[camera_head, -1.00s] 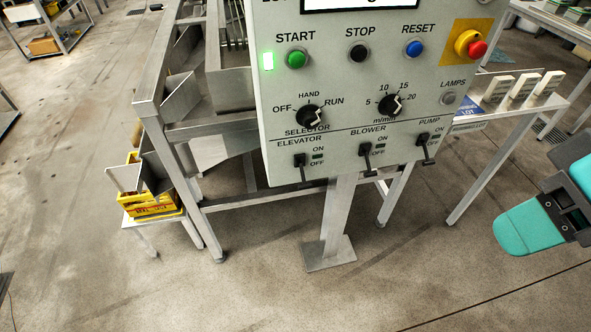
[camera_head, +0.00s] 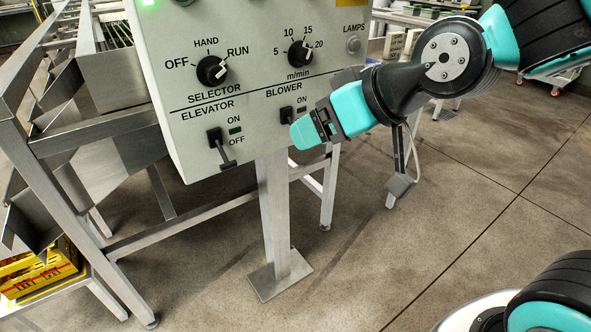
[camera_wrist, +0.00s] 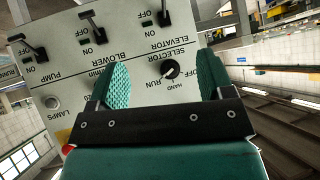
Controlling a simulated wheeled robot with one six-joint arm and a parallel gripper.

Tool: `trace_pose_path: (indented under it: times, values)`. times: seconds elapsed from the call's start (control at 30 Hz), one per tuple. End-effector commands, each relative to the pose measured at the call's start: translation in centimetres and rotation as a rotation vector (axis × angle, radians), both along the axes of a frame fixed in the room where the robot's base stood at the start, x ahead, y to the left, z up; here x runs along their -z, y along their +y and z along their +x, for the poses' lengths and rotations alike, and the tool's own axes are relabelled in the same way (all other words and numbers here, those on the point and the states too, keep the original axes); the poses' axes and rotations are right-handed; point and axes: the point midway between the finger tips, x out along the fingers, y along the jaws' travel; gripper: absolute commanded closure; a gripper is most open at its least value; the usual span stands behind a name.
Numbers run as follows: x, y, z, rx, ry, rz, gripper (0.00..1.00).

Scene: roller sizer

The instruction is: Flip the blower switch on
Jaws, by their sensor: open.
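The blower switch (camera_head: 287,114) is a black lever under the BLOWER label on the grey control panel (camera_head: 190,120). In the head view my gripper (camera_head: 306,131) hides its lower part and its OFF label. The wrist view shows the panel upside down, with the blower lever (camera_wrist: 96,28) near the top, tilted toward OFF. My gripper also shows in the wrist view (camera_wrist: 164,80), its two teal fingers apart with nothing between them. The blower lever lies beyond the fingertips, nearer the left finger; I see no contact.
The elevator switch (camera_head: 220,147) hangs toward OFF to the left of the blower. The pump switch (camera_wrist: 30,48) is on the other side. The selector knob (camera_head: 212,70) and speed knob (camera_head: 299,54) sit above. A metal post (camera_head: 275,220) stands below the panel.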

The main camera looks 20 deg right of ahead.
Motion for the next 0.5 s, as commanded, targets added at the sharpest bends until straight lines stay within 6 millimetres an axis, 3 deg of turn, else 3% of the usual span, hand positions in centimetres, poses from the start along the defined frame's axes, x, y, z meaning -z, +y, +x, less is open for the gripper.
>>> trace_pose_path:
  times: [0.03, 0.3, 0.5]
  values:
    - [3.9, -0.4, 1.0, 0.025, -0.054, 0.008, 0.26]
    - [11.2, -3.2, 5.7, 0.15, -0.372, 0.027, 0.26]
    - [15.2, -5.5, 7.8, 0.232, -0.591, 0.016, 0.26]
